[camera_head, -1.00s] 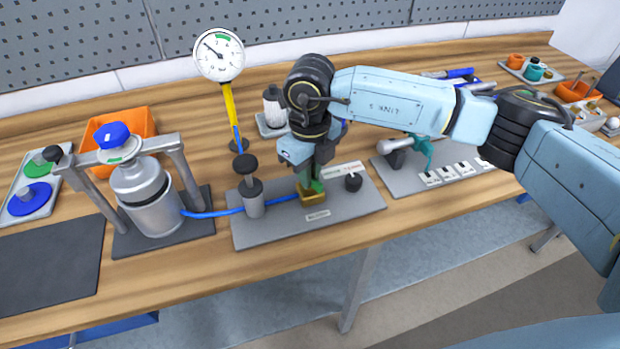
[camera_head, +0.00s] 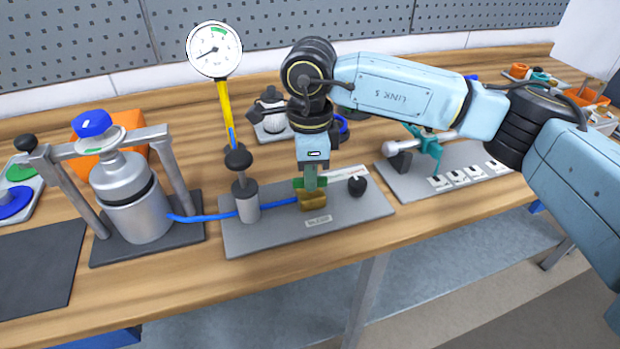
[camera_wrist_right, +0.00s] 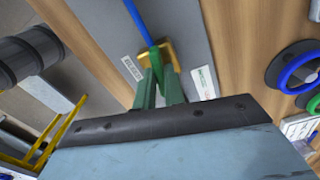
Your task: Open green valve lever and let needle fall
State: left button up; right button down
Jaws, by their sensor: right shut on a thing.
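The pressure gauge (camera_head: 213,50) stands on a yellow stem behind the grey plate (camera_head: 285,232), its needle pointing to the lower left. A brass valve (camera_head: 312,204) sits on the plate, with a blue hose joining it from the left. The green valve lever (camera_head: 298,182) is on top of the valve and mostly hidden by my right gripper (camera_head: 311,186). That gripper points down and is shut on the lever. The right wrist view shows its fingers (camera_wrist_right: 159,88) closed around the green lever (camera_wrist_right: 156,62) beside the brass body (camera_wrist_right: 171,52). My left gripper is not in view.
A metal canister (camera_head: 137,205) with a blue cap stands in a frame at left. A black-knobbed pump (camera_head: 245,195) is left of the valve, and a small black knob (camera_head: 357,186) is right of it. Another plate with a teal clamp (camera_head: 428,148) lies further right.

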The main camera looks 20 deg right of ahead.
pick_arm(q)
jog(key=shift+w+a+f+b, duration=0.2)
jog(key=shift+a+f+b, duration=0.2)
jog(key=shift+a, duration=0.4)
pick_arm(e)
jog(key=shift+n, duration=0.8)
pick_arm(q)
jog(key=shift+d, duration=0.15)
pick_arm(e)
jog(key=c, duration=1.5)
grip_release()
